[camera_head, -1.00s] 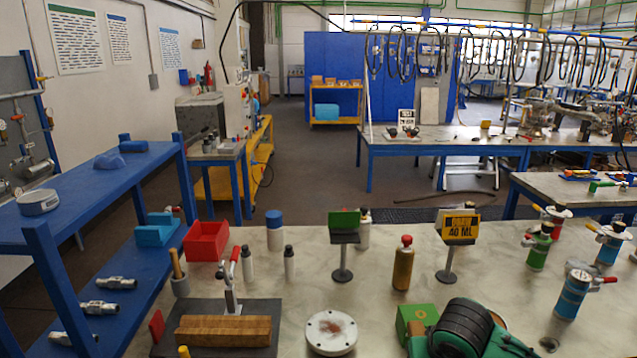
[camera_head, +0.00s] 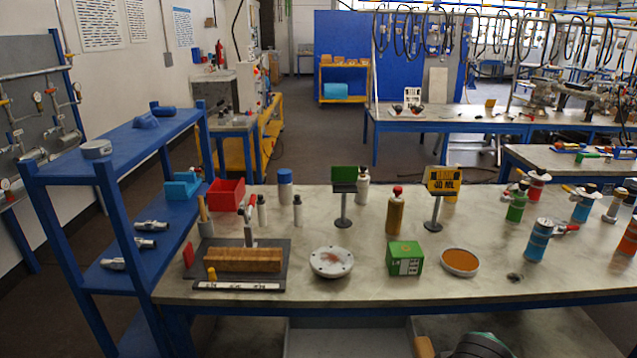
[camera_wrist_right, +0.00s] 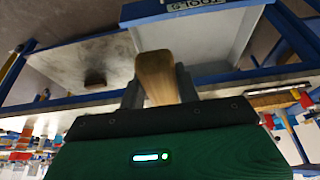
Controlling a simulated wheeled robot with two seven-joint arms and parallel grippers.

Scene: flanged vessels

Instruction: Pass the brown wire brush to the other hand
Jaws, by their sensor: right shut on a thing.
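My right gripper (camera_wrist_right: 155,98) is shut on a brown wooden piece, which looks like the handle of the wire brush (camera_wrist_right: 154,72). Its bristles cannot be made out. In the head view, a wooden end of the brush (camera_head: 424,347) shows at the bottom edge, in front of the workbench and below its top. Part of my dark green right arm is beside it. My left gripper is in neither view.
The workbench (camera_head: 370,283) holds a wooden block (camera_head: 243,260), a white flanged disc (camera_head: 331,262), a green box (camera_head: 405,258), an orange-filled dish (camera_head: 459,262), a red bin (camera_head: 226,192) and several bottles. A blue shelf (camera_head: 135,165) stands at the left.

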